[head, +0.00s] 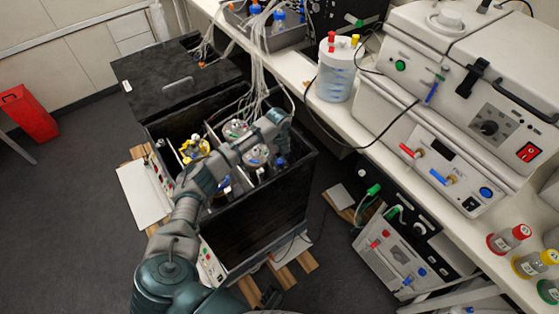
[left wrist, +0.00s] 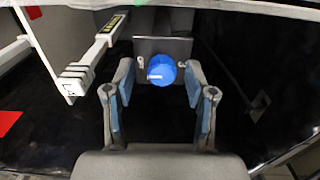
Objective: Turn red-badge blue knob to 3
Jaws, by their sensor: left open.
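In the left wrist view a round blue knob (left wrist: 161,70) sits on a grey block. The knob cannot be made out for sure there. No red badge is clearly seen beside the knob. My right gripper is not seen.
In the wrist view a white bar (left wrist: 88,62) stands left of the fingers, and a red patch (left wrist: 9,122) lies at the left edge. In the head view vessels with tubes (head: 195,148) fill the box. A bench with instruments (head: 440,170) stands at the right.

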